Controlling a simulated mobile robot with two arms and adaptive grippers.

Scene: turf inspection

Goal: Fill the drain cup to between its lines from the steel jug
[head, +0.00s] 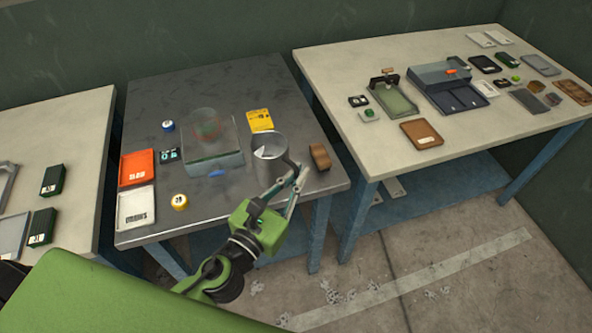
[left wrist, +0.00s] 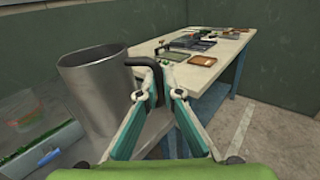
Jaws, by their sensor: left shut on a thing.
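The steel jug (head: 266,168) is upright at the right part of the dark metal table (head: 150,95). It also shows large in the left wrist view (left wrist: 92,95), with its dark handle (left wrist: 150,66) on the right. My left gripper (head: 297,177) is shut on the jug's handle; its fingers also show in the left wrist view (left wrist: 157,80). I cannot tell whether the jug's base touches the table. My right gripper is out of view.
Tables flank both sides.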

